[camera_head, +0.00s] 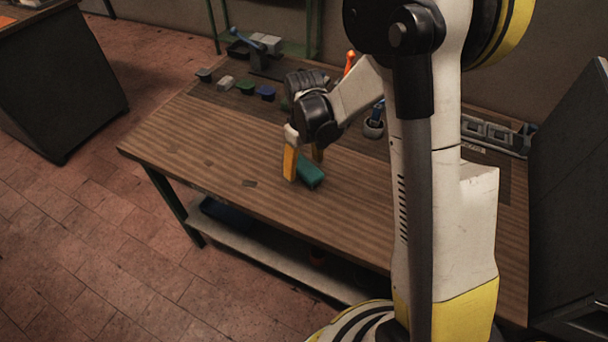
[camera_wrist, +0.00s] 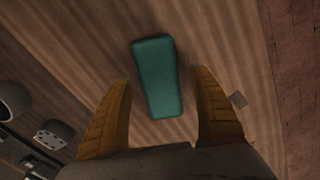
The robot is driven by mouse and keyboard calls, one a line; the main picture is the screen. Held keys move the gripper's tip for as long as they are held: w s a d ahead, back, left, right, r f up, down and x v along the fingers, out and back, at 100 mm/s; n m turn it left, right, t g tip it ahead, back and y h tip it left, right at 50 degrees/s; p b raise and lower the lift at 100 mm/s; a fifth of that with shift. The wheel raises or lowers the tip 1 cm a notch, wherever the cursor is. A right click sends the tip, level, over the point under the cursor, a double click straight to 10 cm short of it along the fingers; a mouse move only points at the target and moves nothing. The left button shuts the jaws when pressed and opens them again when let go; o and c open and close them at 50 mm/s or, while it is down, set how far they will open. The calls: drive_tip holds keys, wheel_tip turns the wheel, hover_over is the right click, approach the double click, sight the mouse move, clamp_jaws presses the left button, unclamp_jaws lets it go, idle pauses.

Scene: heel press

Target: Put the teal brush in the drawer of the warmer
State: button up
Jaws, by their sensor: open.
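The teal brush (camera_head: 310,172) lies on the wooden workbench, right beside my gripper (camera_head: 303,172). In the wrist view the teal brush (camera_wrist: 157,76) shows as a long rounded block between and just beyond the fingertips. My gripper (camera_wrist: 165,85) is open, with one orange finger on each side of the brush's line and no visible contact. The head view shows my gripper low, pointing down close to the bench top. I cannot make out the warmer or its drawer for certain in either view.
The workbench (camera_head: 215,150) has clear room at its left and front. Several small coloured blocks (camera_head: 245,87) and a lever press (camera_head: 262,50) stand at the back. A grey metal rail (camera_head: 490,135) lies at the right, near a dark cabinet (camera_head: 570,180).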

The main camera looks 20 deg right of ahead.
drive_tip(key=shift+f, duration=0.45)
drive_tip(key=shift+r, duration=0.15)
drive_tip(key=c, duration=1.4)
